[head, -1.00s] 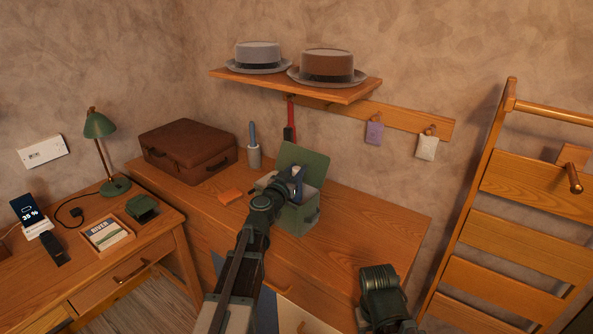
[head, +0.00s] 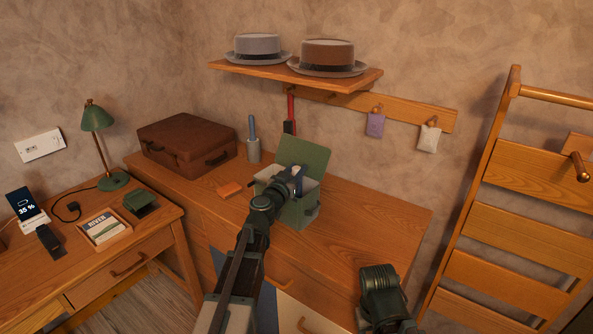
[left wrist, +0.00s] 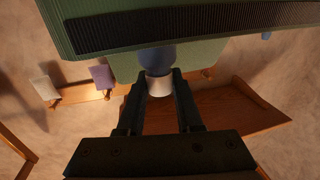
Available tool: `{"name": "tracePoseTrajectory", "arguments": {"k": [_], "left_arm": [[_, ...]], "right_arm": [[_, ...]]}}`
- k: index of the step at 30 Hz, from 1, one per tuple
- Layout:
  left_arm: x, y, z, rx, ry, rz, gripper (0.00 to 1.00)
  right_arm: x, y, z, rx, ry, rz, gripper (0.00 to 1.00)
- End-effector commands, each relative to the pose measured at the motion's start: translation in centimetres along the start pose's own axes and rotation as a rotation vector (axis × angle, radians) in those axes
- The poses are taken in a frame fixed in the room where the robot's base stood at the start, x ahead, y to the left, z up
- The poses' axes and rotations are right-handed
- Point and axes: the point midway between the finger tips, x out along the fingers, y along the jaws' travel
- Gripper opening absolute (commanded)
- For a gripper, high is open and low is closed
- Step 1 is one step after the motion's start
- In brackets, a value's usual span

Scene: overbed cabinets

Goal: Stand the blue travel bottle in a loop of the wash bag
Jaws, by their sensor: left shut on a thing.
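The wash bag (head: 301,212) is a green box-shaped bag with its lid (head: 304,156) raised, standing on the wooden dresser. My left gripper (head: 290,186) is at the bag's open top, shut on the blue travel bottle (head: 298,180). In the left wrist view the fingers (left wrist: 160,92) close on the bottle's white end, and its blue body (left wrist: 158,57) passes behind the bag's green edge with a dark ribbed band (left wrist: 190,28). The loops are hidden, so I cannot tell whether the bottle is in one. My right arm's end is at the lower right; its fingers do not show.
An orange item (head: 229,189) lies left of the bag. A grey holder (head: 253,152) and a brown suitcase (head: 187,148) stand behind it. A shelf with two hats (head: 328,56) hangs above. The dresser top (head: 375,215) right of the bag is clear.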

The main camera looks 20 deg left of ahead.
Motion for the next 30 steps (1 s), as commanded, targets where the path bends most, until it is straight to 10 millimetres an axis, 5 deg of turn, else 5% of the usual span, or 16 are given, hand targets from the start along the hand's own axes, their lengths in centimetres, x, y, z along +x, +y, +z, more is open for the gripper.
{"name": "tracePoseTrajectory", "arguments": {"k": [30], "left_arm": [[0.0,0.0,1.7,0.0,0.0,0.0,0.0]], "right_arm": [[1.7,-0.2,-0.1,0.0,0.0,0.0,0.5]]}}
